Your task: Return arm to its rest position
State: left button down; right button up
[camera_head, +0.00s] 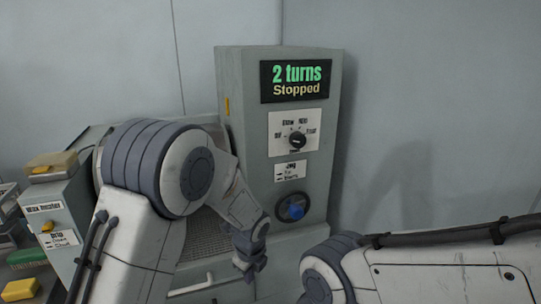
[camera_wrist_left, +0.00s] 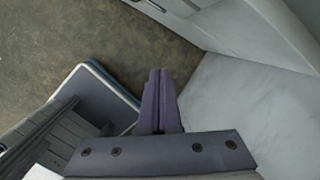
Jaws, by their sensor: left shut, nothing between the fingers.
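My left arm (camera_head: 160,200) comes in from the lower left of the head view and bends at a large joint in front of the grey machine. My left gripper (camera_head: 250,270) hangs low, below and left of the blue jog button (camera_head: 291,210). In the left wrist view its purple-grey fingers (camera_wrist_left: 158,88) are together with nothing between them. Brown floor and a pale surface show beyond the fingertips. My right arm (camera_head: 430,275) lies across the lower right of the head view; its gripper is out of frame.
The machine's display (camera_head: 295,80) reads "2 turns Stopped", above a black selector knob (camera_head: 297,140). A wax receiver box (camera_head: 50,215) and a yellow block (camera_head: 20,289) stand at the left. A light handle (camera_head: 192,285) is near my left gripper. Bare wall fills the right.

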pick_arm(q)
jog(key=s+r+n, duration=0.4)
jog(key=s+n, duration=0.2)
jog(key=s, duration=0.3)
jog(key=s+r+n+g+h+p, duration=0.1)
jog(key=s+r+n, duration=0.4)
jog(key=s, duration=0.4)
jog(key=s+d+r+n+g, duration=0.1)
jog(key=s+r+n, duration=0.4)
jog(key=s, duration=0.4)
jog(key=shift+s+r+n+h, duration=0.25)
jog(key=shift+n+h, duration=0.15)
jog(key=shift+n, duration=0.5)
